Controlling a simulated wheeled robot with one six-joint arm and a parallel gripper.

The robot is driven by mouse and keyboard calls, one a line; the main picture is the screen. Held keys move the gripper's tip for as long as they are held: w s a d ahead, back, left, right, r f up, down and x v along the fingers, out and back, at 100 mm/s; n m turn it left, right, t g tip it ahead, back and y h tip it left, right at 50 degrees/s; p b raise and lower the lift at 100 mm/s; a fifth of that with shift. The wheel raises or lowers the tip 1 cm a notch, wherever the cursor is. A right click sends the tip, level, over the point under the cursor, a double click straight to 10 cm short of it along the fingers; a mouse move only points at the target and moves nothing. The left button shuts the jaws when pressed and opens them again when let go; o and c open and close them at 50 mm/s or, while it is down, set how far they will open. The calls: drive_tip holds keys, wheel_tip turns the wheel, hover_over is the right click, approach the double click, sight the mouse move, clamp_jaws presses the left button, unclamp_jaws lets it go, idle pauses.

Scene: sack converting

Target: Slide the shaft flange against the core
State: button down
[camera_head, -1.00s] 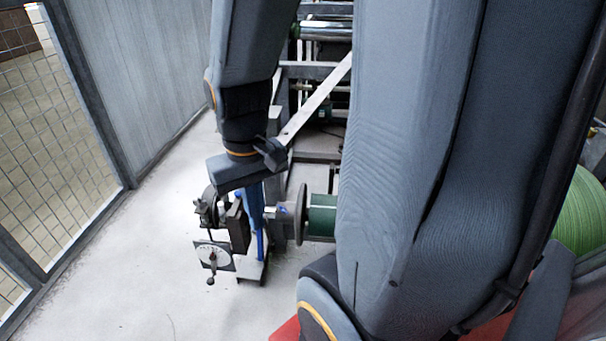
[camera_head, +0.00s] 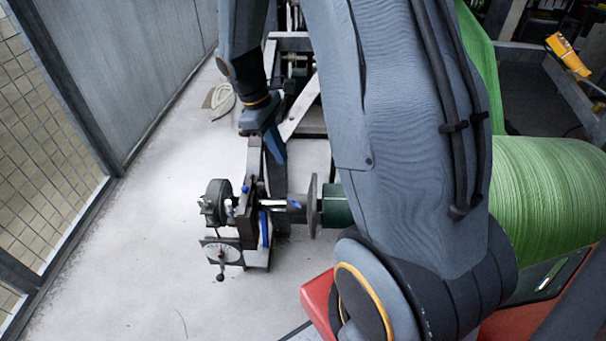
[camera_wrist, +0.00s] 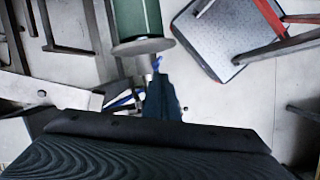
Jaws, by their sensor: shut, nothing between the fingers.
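The shaft flange (camera_head: 313,207) is a thin grey disc on a horizontal shaft (camera_head: 285,203) in the head view. It faces the end of the dark green core (camera_head: 337,206) on its right. They are very close, and I cannot tell whether they touch. In the wrist view the flange (camera_wrist: 145,46) is at top centre, just below the green core (camera_wrist: 135,18). My gripper (camera_head: 279,158) is above and left of the flange, shut and empty. In the wrist view my dark blue gripper (camera_wrist: 160,80) points up toward the shaft below the flange.
A brake unit with a dial plate (camera_head: 222,252) stands at the shaft's left end. A large green roll (camera_head: 550,195) is at the right. A mesh fence (camera_head: 40,170) runs along the left.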

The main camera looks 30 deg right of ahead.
drive_tip(key=d+f+n, duration=0.1)
drive_tip(key=f, duration=0.3)
drive_tip(key=w+d+f+n+p, duration=0.1)
drive_tip(key=f, duration=0.4)
drive_tip(key=w+d+f+n+h+p, duration=0.1)
drive_tip(key=d+f, duration=0.1)
drive_tip(key=f, duration=0.2)
drive_tip(key=shift+w+f+n+g, duration=0.2)
drive_tip(key=shift+f+n+g, duration=0.1)
drive_tip(key=shift+s+d+r+p, duration=0.15)
drive_tip(key=shift+s+d, duration=0.2)
drive_tip(key=shift+d, duration=0.2)
drive_tip(key=shift+s+d+r+p, duration=0.15)
drive_tip(key=shift+s+d, duration=0.2)
drive_tip(key=shift+d, duration=0.2)
drive_tip(key=shift+s+d+f, duration=0.15)
drive_tip(key=shift+s+d, duration=0.15)
drive_tip(key=shift+d, duration=0.25)
drive_tip(key=shift+s, duration=0.1)
